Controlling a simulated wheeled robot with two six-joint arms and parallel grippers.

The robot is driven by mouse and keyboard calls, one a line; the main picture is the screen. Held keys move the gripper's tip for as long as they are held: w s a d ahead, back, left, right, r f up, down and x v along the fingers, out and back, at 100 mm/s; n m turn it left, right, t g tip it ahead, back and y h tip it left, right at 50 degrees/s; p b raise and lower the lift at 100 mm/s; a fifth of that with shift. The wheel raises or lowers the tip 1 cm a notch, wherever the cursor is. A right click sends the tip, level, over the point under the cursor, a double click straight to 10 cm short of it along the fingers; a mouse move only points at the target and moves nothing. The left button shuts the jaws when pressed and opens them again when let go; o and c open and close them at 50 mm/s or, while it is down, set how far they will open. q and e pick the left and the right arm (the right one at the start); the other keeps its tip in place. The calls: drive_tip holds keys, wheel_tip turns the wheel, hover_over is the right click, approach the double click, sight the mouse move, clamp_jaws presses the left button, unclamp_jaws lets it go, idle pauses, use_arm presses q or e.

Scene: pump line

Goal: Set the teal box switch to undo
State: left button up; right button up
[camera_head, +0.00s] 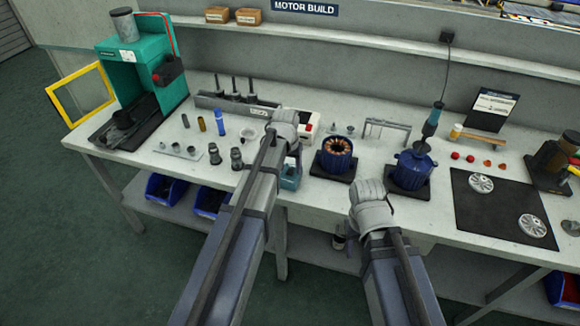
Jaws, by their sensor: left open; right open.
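A small teal box (290,179) stands near the front edge of the table, left of the middle. My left arm covers much of it, and I cannot make out its switch or setting. My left gripper (284,122) is over the table, just above and behind the box in the picture; its fingers are hard to make out. My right gripper (371,207) is at the table's front edge, below the two blue motor housings, with nothing visible in it. Its fingers are also hard to make out. I cannot tell whether the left gripper touches the box.
A green press (137,62) with a yellow frame stands at the left. Blue motor housings (338,158) and (412,170) sit on dark pads. A hanging driver (432,122) is above the right one. A black mat (490,205) lies at the right. Small parts crowd the left.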

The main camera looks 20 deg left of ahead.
use_arm(q)
drive_tip(key=shift+r, duration=0.15)
wheel_tip(320, 180, up, 7)
drive_tip(key=s+p, duration=0.1)
drive_tip(key=p, duration=0.6)
drive_tip(key=shift+s+r+p, duration=0.2)
drive_tip(key=shift+s+p, duration=0.05)
drive_tip(key=shift+p, duration=0.05)
drive_tip(key=s+d+m+g, duration=0.1)
drive_tip(key=s+d, duration=0.3)
drive_tip(key=s, duration=0.3)
drive_tip(key=s+d+m+y, duration=0.1)
drive_tip(key=s+d, duration=0.4)
drive_tip(key=s, duration=0.3)
drive_tip(key=s+d+m+g, duration=0.1)
drive_tip(key=s+d, duration=0.3)
drive_tip(key=s, duration=0.3)
drive_tip(key=shift+s+d+f+g, duration=0.2)
drive_tip(key=shift+s+g, duration=0.1)
drive_tip(key=shift+s, duration=0.1)
